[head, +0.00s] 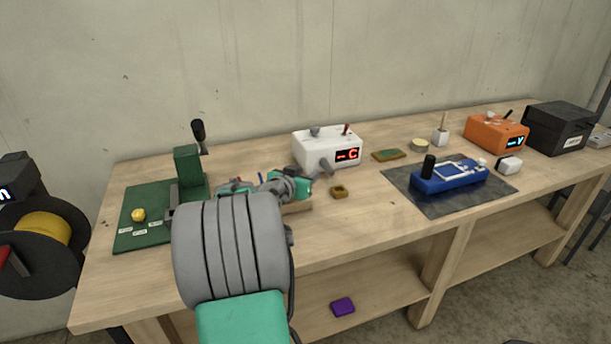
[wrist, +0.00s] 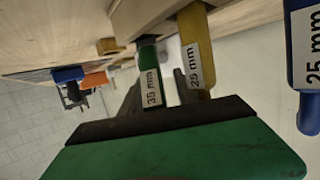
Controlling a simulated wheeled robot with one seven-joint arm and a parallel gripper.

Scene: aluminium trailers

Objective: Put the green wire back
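In the wrist view a green wire (wrist: 150,75), labelled 35 mm, runs from the edge of a wooden rack (wrist: 165,12) toward my gripper (wrist: 158,85). Dark finger bars show beside the green wire, partly hidden, so I cannot tell whether they touch it. A yellow wire (wrist: 195,55), labelled 25 mm, stands close beside it, and a blue wire (wrist: 305,60), also 25 mm, is at the right edge. In the head view my gripper is over the wooden rack (head: 298,207), and my arm hides the green wire and the fingertips.
On the bench (head: 365,225) a white box with a red display (head: 325,150) stands behind my gripper. A green-based press (head: 160,195) is at left, and a small brown block (head: 339,192) at right. A blue device (head: 448,178) sits on a dark mat (head: 405,183). The front middle is clear.

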